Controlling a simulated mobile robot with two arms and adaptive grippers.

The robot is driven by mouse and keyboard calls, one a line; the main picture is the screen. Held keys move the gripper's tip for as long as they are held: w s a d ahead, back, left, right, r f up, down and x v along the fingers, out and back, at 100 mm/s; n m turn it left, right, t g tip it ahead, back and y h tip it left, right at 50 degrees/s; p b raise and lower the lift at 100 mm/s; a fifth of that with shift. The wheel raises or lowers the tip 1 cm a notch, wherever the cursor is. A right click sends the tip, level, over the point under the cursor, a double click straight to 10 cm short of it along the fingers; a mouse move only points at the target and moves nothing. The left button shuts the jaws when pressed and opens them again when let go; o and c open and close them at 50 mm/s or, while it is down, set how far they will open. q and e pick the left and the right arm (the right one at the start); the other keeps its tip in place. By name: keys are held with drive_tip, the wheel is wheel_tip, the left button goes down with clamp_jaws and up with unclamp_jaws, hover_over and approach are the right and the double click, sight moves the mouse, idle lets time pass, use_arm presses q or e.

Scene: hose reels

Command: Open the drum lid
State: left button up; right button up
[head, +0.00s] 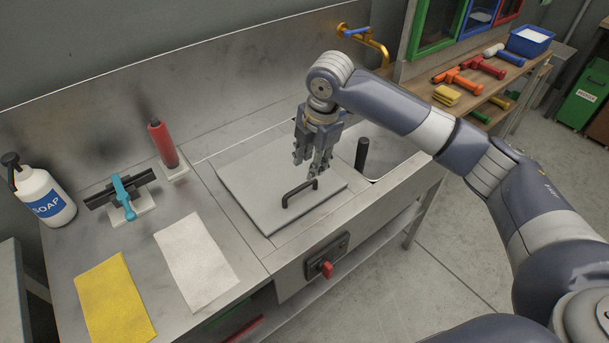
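A flat grey square lid (262,190) lies closed on the steel counter, over the part beside the sink basin. A black bar handle (300,191) stands on the lid near its front edge. My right gripper (311,167) points down over the lid, with its fingertips just behind and above the right end of the handle. Its fingers look spread and nothing shows between them. I cannot tell whether a fingertip touches the handle. My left gripper is not in view.
A black post (361,154) stands right of the lid by the sink. A red cylinder (162,144), a blue-handled squeegee (124,198), a soap bottle (44,195), a white cloth (196,260) and a yellow cloth (115,299) occupy the left side.

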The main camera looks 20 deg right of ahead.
hover_over(305, 184)
drive_tip(key=s, duration=0.1)
wheel_tip(305, 184, down, 5)
drive_tip(key=shift+d+f+p, duration=0.1)
drive_tip(key=shift+p, duration=0.3)
drive_tip(key=f, duration=0.3)
drive_tip(key=shift+w, duration=0.25)
drive_tip(key=shift+f, duration=0.1)
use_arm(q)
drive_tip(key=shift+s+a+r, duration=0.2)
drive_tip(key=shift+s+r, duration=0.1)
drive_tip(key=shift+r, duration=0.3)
use_arm(e)
clamp_jaws()
